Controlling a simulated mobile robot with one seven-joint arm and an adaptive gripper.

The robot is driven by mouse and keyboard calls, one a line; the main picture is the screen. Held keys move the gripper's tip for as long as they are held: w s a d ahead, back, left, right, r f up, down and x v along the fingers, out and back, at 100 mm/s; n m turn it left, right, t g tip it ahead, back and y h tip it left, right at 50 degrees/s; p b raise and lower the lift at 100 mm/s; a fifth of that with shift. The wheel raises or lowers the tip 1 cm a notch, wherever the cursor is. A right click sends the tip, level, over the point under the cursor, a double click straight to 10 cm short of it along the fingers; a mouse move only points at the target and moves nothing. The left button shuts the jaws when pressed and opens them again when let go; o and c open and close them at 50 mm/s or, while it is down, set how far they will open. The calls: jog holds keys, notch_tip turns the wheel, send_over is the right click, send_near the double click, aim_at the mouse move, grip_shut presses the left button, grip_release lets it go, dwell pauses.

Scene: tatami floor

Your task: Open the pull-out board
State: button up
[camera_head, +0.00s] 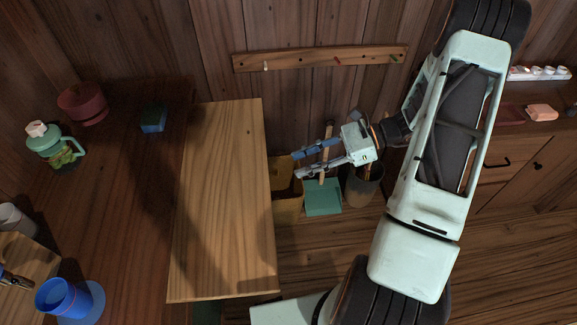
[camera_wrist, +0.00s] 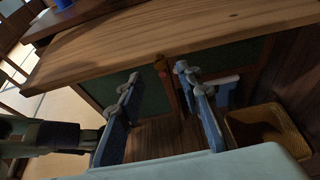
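The pull-out board (camera_head: 222,200) is a light wooden slab jutting from the right side of the darker counter. In the wrist view its edge (camera_wrist: 180,40) runs across the upper part, above a dark green panel. My gripper (camera_head: 296,164) is to the right of the board's right edge, fingers pointing left at it. In the wrist view the two blue fingers (camera_wrist: 152,80) are spread apart, with nothing held between them. A small reddish-brown wooden piece (camera_wrist: 160,68) shows beyond the fingertips under the board. I cannot tell whether a fingertip touches anything.
The dark counter (camera_head: 110,190) holds a teal jug (camera_head: 54,148), a dark red pot (camera_head: 82,104), a small blue box (camera_head: 153,119) and a blue cup (camera_head: 62,297). A yellowish bin (camera_head: 287,207) and a dark bin (camera_head: 364,188) stand below my gripper. The board's top is bare.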

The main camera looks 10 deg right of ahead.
jog(key=v, duration=0.6)
dwell(0.4)
